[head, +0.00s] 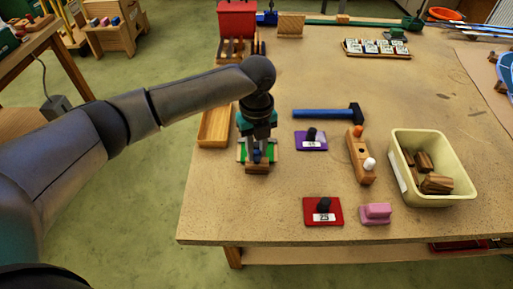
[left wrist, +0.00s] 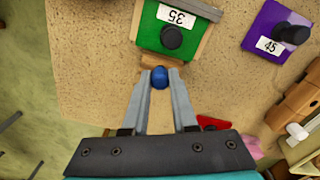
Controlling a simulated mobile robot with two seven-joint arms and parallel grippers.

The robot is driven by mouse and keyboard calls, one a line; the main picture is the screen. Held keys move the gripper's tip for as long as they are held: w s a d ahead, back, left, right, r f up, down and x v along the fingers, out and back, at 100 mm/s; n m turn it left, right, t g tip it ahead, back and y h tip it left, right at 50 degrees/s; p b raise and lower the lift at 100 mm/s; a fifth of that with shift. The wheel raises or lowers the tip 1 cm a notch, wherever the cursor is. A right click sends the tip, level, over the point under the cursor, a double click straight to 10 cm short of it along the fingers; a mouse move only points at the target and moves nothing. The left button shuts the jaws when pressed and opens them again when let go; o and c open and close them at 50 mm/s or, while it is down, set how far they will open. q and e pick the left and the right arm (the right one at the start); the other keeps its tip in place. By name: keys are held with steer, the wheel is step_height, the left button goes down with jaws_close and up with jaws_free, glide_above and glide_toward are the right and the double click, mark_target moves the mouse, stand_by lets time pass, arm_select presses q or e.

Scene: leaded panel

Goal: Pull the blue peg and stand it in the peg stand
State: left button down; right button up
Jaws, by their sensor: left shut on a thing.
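The blue peg (head: 257,155) is between the fingertips of my left gripper (head: 257,150), which is shut on it. In the left wrist view the blue peg (left wrist: 160,77) shows as a round head between both fingers (left wrist: 160,82), in front of a small wooden block (left wrist: 153,61). I cannot tell whether it still sits in the block. A green panel with a dark knob and the number 35 (left wrist: 188,14) lies just beyond. The wooden peg stand (head: 358,150) holds an orange peg (head: 359,131) and a white peg (head: 369,163). My right gripper is out of view.
A purple plate (head: 304,143), a red plate (head: 318,215), a pink block (head: 376,213) and a blue hammer (head: 318,114) lie right of my gripper. A cream bin (head: 455,193) with wooden pieces stands beyond the stand. The table's front edge is clear.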

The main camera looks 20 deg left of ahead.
mark_target(257, 151)
arm_select(q)
steer(key=shift+r+p, duration=0.4)
steer(key=shift+p, duration=0.15)
stand_by(0.6)
steer(key=shift+r+p, duration=1.6)
steer(key=shift+p, duration=0.55)
steer(key=c, duration=1.3)
jaws_free()
jaws_close()
